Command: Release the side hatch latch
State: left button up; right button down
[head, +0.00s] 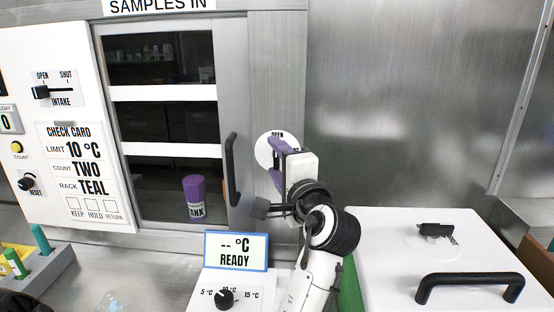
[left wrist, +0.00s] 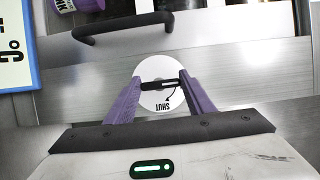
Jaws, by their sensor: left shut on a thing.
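The side hatch latch is a small dark bar on a round white plate (head: 262,150) marked OPEN at the top, on the metal frame right of the glass-fronted hatch. In the left wrist view, the latch bar (left wrist: 160,85) lies nearly level across the plate, with SHUT and an arrow showing upside down. My left gripper (head: 276,165) is in front of the plate and covers the latch in the head view. In the wrist view its purple fingers (left wrist: 161,88) are shut on the latch bar, one at each end. My right gripper is not in view.
A black upright hatch handle (head: 232,170) is just left of the latch. A purple-capped container (head: 194,197) stands behind the glass. A display reading READY (head: 236,251) and a dial (head: 224,298) are below. A white lid with a black handle (head: 470,285) is at right.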

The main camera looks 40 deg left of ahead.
pick_arm(q)
jog(key=shift+f, duration=0.1)
jog(key=o, duration=1.1)
jog(key=shift+c, duration=0.2)
